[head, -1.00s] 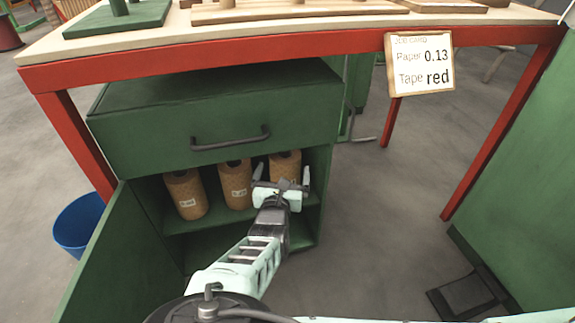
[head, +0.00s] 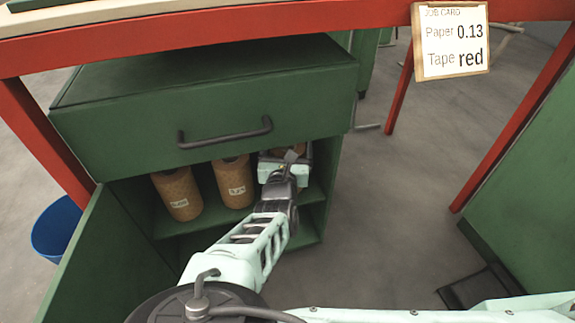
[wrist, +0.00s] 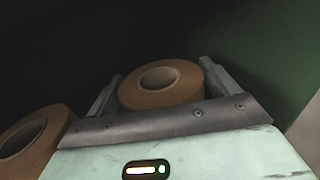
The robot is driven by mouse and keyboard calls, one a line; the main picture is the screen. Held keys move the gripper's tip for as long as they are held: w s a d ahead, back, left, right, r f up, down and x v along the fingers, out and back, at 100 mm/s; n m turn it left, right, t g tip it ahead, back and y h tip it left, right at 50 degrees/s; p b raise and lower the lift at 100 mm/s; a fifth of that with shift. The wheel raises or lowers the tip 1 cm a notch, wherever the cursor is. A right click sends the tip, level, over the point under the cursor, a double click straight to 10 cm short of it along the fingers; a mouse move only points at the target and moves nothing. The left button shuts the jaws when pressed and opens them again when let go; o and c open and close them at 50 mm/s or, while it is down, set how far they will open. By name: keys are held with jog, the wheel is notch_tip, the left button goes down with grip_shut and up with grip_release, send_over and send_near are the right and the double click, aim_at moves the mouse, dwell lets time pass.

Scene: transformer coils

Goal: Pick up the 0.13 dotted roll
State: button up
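Three brown paper rolls stand upright on the shelf in the open green cabinet. The left roll (head: 178,195) and middle roll (head: 234,183) carry small white labels too blurred to read surely. The right roll (wrist: 150,99) is mostly hidden behind my gripper in the head view; its label and any dots are hidden. My gripper (head: 285,155) reaches into the cabinet at the right roll. In the wrist view, its fingers (wrist: 161,70) stand on either side of this roll, apart, with a small gap visible at the left. I cannot tell which roll is 0.13.
A job card (head: 451,42) reads Paper 0.13, Tape red. The cabinet drawer (head: 210,105) overhangs the rolls. The open door (head: 95,265) stands at left, and the cabinet's right wall is close beside the gripper. A blue bin (head: 56,230) is at far left.

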jog(key=c, duration=1.5)
jog(key=shift+r, duration=0.1)
jog(key=shift+c, duration=0.2)
